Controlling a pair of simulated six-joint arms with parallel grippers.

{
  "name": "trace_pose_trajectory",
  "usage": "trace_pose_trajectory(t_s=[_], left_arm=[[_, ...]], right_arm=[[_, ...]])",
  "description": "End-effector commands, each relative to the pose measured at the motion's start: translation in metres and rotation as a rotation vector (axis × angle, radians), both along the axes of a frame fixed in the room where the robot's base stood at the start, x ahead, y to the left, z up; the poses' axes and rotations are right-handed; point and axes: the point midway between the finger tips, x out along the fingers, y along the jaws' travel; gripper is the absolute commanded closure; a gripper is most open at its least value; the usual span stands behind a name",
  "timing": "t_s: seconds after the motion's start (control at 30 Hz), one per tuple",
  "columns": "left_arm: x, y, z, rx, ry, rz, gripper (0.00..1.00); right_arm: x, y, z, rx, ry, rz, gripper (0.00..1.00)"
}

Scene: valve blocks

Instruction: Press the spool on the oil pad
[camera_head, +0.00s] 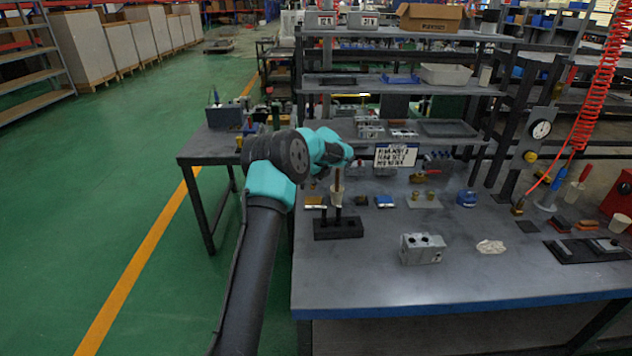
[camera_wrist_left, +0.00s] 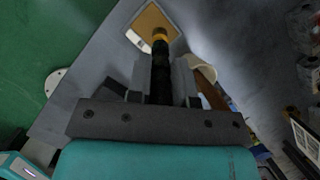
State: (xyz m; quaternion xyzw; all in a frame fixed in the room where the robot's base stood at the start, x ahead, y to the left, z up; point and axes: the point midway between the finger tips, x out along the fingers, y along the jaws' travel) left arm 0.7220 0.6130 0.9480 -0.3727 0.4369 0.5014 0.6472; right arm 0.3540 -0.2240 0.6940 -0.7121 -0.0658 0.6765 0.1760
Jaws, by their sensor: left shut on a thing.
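My left gripper (camera_wrist_left: 162,82) is shut on the spool (camera_wrist_left: 160,62), a dark rod with a gold end, which points away from the wrist. In the left wrist view the gold end overlaps the near edge of the oil pad (camera_wrist_left: 152,20), a tan square in a pale frame. I cannot tell whether it touches the pad. In the head view the pad (camera_head: 315,201) lies on the bench behind the black stand, below my left gripper (camera_head: 323,172). My arm largely hides the fingers and spool there. My right gripper is not in view.
The black stand (camera_head: 338,229) has upright posts. A white cup (camera_head: 337,196) with a wooden-handled tool stands close to the gripper. A grey valve block (camera_head: 422,248) and a white cloth (camera_head: 490,246) lie to the right. The bench's front is clear.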

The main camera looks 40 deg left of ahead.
Motion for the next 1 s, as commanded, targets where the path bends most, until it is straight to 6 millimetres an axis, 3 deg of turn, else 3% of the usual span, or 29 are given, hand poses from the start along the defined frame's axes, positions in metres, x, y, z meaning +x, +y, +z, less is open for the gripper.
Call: trace_pose_trajectory(t_s=[0.3, 1.0], left_arm=[[0.000, 0.000, 0.016, 0.000, 0.000, 0.000, 1.00], [0.000, -0.001, 0.017, 0.000, 0.000, 0.001, 1.00]], right_arm=[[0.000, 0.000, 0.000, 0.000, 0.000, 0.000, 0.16], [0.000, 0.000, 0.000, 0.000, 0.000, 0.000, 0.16]])
